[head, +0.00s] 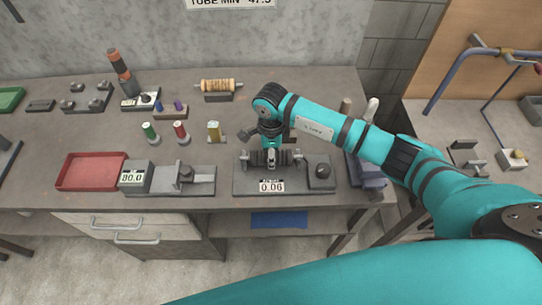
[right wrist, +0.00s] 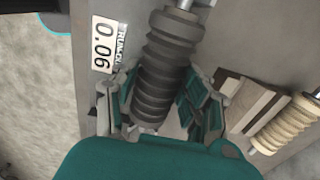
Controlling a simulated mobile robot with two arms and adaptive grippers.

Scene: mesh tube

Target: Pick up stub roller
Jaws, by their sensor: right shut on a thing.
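The stub roller seems to be the dark grey ribbed roller (right wrist: 165,52) with a silver shaft end, seen close up in the right wrist view. My right gripper (head: 271,158) is over the runout fixture (head: 240,183) with the 0.06 display. In the right wrist view its fingers (right wrist: 158,100) lie on both sides of the ribbed body and are shut on it. In the head view the gripper and arm largely hide the roller. I cannot tell whether it still touches the fixture's supports. My left gripper is not in view.
A 90.0 display block (head: 135,178) and a red tray (head: 90,172) stand left of the fixture. Small spools, including a green one (head: 150,131), stand behind. A cream wound roller (head: 218,86) sits on a stand at the back. Bench top is clear between the spools and fixture.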

